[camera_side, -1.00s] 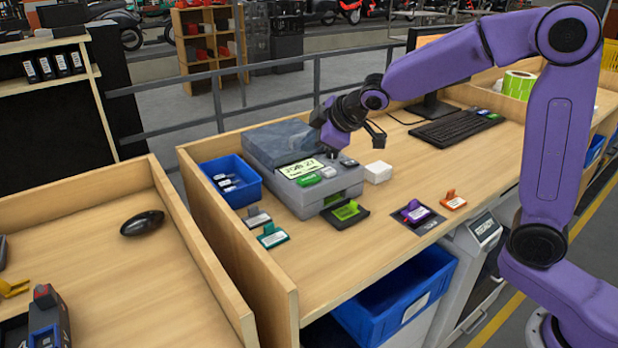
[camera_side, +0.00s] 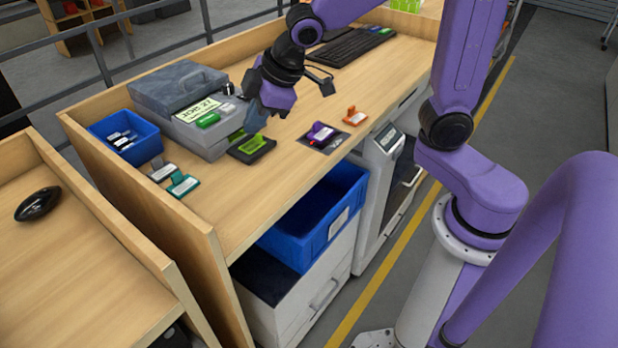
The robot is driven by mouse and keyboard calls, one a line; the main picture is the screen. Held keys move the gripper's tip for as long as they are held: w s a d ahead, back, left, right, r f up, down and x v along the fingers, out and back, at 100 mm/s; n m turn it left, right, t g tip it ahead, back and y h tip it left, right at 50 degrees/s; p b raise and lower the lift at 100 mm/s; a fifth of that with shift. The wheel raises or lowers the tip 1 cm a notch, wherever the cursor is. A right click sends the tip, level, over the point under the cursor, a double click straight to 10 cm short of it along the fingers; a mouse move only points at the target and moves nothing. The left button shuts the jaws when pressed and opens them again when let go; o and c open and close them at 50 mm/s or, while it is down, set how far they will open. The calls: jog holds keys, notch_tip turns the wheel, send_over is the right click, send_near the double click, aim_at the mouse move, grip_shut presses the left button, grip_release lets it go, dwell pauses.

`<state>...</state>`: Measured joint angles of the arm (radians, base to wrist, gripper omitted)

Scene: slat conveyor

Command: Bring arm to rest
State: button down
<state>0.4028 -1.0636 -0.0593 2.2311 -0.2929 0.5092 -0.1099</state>
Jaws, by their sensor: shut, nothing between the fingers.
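My gripper (camera_side: 262,115) is shut and empty. It points down above the bench, in front of the right side of the grey label machine (camera_side: 205,140). It hides part of that machine's right side, and its fingertips are too small to make out well. A black holder with a green tag (camera_side: 251,148) lies on the bench just below it. A purple tag on a dark pad (camera_side: 321,135) and an orange tag (camera_side: 354,116) lie farther right, apart from my gripper.
A blue bin of small parts (camera_side: 125,138) stands left of the machine, with a grey tag (camera_side: 162,171) and a teal tag (camera_side: 184,185) in front. A keyboard (camera_side: 350,46) lies at the back. A large blue crate (camera_side: 312,222) sits below the bench edge. Wooden side walls border the bench.

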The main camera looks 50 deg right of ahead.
jog(key=s+d+f+g, duration=0.1)
jog(key=s+d, duration=0.1)
jog(key=s, duration=0.6)
jog(key=s+d+f+g+h, duration=0.1)
jog(key=s+d+g, duration=0.1)
jog(key=s, duration=0.6)
jog(key=s+d+f+n+g, duration=0.1)
jog(key=s+d, duration=0.3)
jog(key=s, duration=0.4)
jog(key=shift+s+f+g+h, duration=0.15)
jog(key=shift+f+g+h, duration=0.15)
jog(key=shift+g, duration=0.3)
